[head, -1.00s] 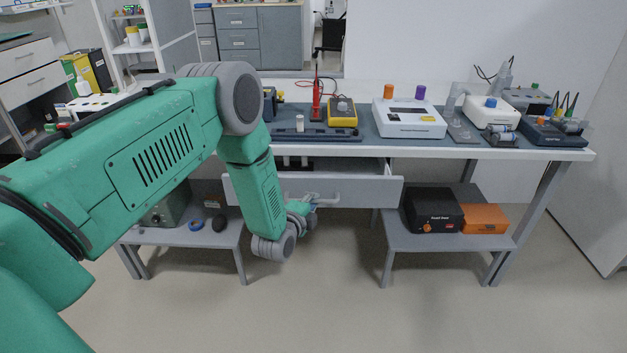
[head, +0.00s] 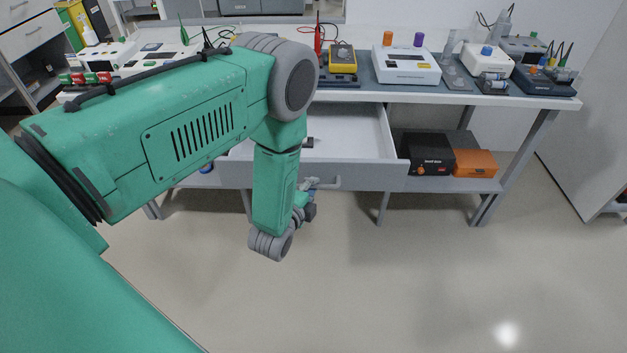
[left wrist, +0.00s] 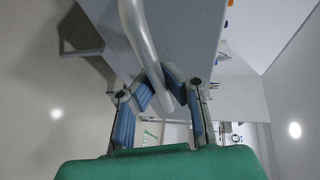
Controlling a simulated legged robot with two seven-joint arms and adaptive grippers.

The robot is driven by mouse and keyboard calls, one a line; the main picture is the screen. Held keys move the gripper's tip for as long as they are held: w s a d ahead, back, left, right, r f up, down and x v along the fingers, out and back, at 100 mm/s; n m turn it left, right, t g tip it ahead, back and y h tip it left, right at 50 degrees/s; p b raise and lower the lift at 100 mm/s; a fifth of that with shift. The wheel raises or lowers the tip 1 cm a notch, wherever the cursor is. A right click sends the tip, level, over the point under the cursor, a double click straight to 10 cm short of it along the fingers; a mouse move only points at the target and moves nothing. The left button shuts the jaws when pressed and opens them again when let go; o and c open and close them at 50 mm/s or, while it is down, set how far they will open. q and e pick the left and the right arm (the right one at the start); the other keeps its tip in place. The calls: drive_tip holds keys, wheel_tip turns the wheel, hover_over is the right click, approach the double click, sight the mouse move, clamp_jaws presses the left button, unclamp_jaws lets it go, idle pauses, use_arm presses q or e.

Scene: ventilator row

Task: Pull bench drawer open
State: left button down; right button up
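The bench drawer (head: 375,178) stands well open, its pale interior showing below the bench top. Its grey bar handle (head: 334,184) is on the front panel and curves large through the left wrist view (left wrist: 139,35). My left gripper (head: 308,187) is at this handle, partly hidden behind my forearm in the head view. In the left wrist view my left gripper (left wrist: 160,88) has its blue-padded fingers closed in on both sides of the bar. My arm hides the drawer's left part. My right gripper is in neither view.
The bench top (head: 425,97) carries a yellow multimeter (head: 343,58), a white instrument (head: 406,66) and other devices. A black box (head: 428,153) and an orange box (head: 474,163) sit on a low shelf at right. The floor (head: 400,290) in front is clear.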

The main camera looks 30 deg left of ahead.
use_arm(q)
drive_tip(key=shift+f, duration=0.1)
drive_tip(key=c, duration=1.6)
unclamp_jaws()
drive_tip(key=v, duration=1.2)
